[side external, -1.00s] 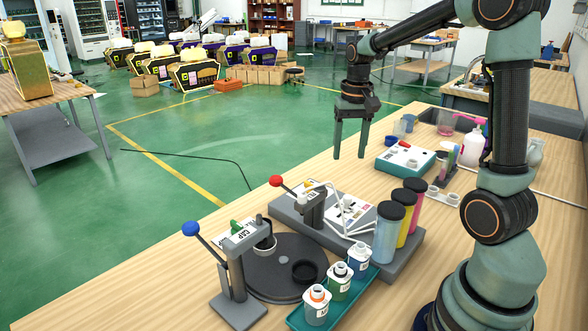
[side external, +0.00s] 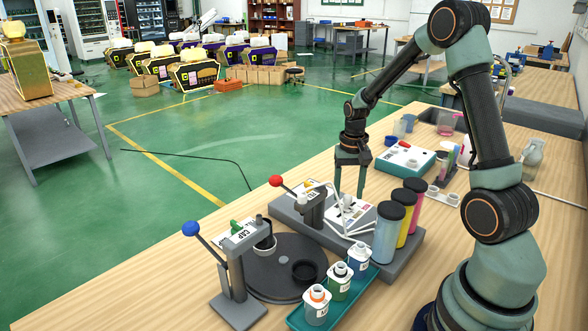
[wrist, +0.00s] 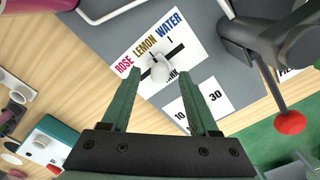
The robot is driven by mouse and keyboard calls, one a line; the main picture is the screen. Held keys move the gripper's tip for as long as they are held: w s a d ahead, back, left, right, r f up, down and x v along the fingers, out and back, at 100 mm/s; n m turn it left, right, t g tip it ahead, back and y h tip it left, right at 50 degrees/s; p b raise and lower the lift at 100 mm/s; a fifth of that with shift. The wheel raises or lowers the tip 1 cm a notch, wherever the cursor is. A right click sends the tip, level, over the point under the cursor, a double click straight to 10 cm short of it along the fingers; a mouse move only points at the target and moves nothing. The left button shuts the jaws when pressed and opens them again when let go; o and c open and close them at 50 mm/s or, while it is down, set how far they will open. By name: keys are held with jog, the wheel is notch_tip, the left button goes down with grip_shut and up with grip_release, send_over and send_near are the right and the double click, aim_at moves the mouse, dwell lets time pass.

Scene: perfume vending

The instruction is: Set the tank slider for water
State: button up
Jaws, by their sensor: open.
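The tank slider is a white knob (wrist: 160,71) in a black slot on a white panel (wrist: 150,36) marked ROSE, LEMON and WATER. The knob sits around the middle of the slot, near the LEMON mark, and WATER is at the slot's upper right end in the wrist view. My gripper (wrist: 162,70) is open, and the knob shows between its two fingertips there, with a gap on each side. In the side view my gripper (side external: 349,196) points down at the panel on the grey dispenser base (side external: 402,247). I cannot tell how high the fingertips are above the panel.
Blue, yellow and magenta tanks (side external: 387,236) stand right of the panel. A red-knobbed lever (side external: 276,181) is on its left; the lever also shows in the wrist view (wrist: 289,122). A tray of bottles (side external: 340,283) and a blue-knobbed press (side external: 232,270) are in front.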

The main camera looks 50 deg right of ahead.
jog(key=shift+f, duration=0.4)
grip_shut()
dwell(1.2)
